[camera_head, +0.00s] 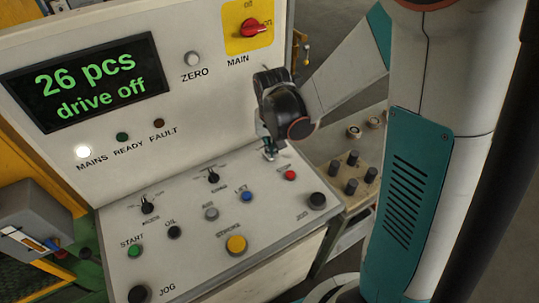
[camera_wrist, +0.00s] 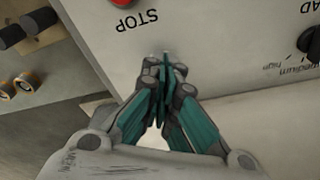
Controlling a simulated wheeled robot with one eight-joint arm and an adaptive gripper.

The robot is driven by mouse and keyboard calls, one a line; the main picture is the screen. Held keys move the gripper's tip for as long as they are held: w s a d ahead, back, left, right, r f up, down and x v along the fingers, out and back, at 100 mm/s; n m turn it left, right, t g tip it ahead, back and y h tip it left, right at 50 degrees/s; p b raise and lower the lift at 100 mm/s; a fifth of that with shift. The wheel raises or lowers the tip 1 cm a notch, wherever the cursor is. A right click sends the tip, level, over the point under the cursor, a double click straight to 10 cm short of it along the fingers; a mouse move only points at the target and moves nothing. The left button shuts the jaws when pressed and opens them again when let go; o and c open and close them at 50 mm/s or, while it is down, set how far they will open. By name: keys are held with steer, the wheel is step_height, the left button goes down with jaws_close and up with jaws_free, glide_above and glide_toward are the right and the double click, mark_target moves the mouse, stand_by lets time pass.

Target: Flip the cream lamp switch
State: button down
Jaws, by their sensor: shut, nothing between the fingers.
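My gripper (camera_head: 268,152) reaches down over the far right part of the sloped control desk (camera_head: 190,270), left of and behind the red STOP button (camera_head: 290,175). In the wrist view its teal fingers (camera_wrist: 165,68) are shut together with nothing between them, their tips close to the panel beside the STOP lettering. I cannot tell if they touch it. I cannot make out a cream lamp switch; small pale and metallic bits show at the fingertips, and the fingers may hide it.
Dark selector knobs (camera_head: 213,176) and (camera_head: 147,206) stand on the desk, with a blue button (camera_head: 247,196), a yellow STROKE button (camera_head: 236,244) and black JOG buttons (camera_head: 317,200) nearer. The upright panel has a lit display (camera_head: 90,82) and a red MAIN switch (camera_head: 255,27). A side shelf holds dark cylinders (camera_head: 351,187).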

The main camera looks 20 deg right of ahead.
steer(key=shift+f+b, duration=0.9)
steer(key=shift+f, duration=0.1)
stand_by(1.1)
steer(key=shift+r, duration=0.15)
steer(key=shift+r+p, duration=2.45)
steer(key=shift+r, duration=0.95)
steer(key=shift+r, duration=0.1)
steer(key=s+r+n+t+b, duration=0.2)
steer(key=s+r+b, duration=0.1)
steer(key=s, duration=0.5)
steer(key=s+r+n+t+b, duration=0.1)
steer(key=s+r+t+b, duration=0.2)
steer(key=s+r, duration=0.2)
steer(key=s, duration=0.3)
steer(key=shift+r+n+y+b, duration=0.25)
steer(key=shift+n+y+b, duration=0.05)
steer(key=shift+n+b, duration=0.1)
